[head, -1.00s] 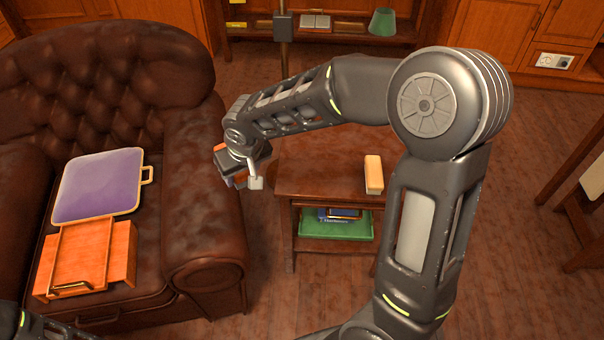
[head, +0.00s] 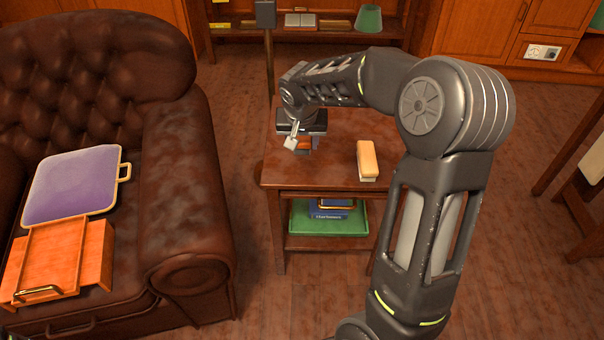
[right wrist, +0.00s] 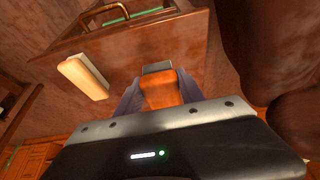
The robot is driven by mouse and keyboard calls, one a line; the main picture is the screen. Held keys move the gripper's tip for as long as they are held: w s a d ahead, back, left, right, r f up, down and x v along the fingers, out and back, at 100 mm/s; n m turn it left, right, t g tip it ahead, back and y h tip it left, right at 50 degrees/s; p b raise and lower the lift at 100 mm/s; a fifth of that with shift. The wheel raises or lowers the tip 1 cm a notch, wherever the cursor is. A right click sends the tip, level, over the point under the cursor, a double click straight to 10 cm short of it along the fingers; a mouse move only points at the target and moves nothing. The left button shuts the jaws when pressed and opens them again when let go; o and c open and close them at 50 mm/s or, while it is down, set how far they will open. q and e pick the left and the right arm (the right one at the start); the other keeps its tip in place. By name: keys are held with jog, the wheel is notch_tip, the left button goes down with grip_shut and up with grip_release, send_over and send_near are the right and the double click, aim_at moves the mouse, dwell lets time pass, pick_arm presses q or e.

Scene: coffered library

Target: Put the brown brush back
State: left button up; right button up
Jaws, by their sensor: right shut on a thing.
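My right gripper (head: 305,150) is over the left part of the small wooden side table (head: 335,147). It is shut on the brown brush (head: 305,143), mostly hidden by the gripper in the head view. The right wrist view shows the brush (right wrist: 161,91) as an orange-brown block with a grey end, between the two fingers (right wrist: 159,95). I cannot tell whether it touches the tabletop. A second brush-like block (head: 367,160), tan with a cream side, lies on the table to the right, apart from the gripper; it also shows in the right wrist view (right wrist: 84,77).
A brown leather armchair (head: 185,190) stands left of the table, holding a purple panel (head: 72,185) and an orange wooden box (head: 60,258). A green tray (head: 328,222) with books sits on the table's lower shelf. A dark pole (head: 269,80) rises behind the table.

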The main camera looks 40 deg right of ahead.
jog(key=b, duration=0.1)
send_over(302, 174)
jog(key=s, duration=0.1)
jog(key=f, duration=0.4)
jog(key=a+f, duration=0.1)
jog(key=f, duration=0.1)
jog(key=shift+f, duration=0.1)
jog(key=shift+f+b, duration=0.45)
jog(key=shift+f, duration=1.4)
jog(key=shift+f, duration=0.1)
jog(key=shift+f+b, duration=0.15)
jog(key=shift+b, duration=0.15)
jog(key=o, duration=1.3)
jog(key=shift+s+r, duration=0.1)
jog(key=shift+r, duration=0.1)
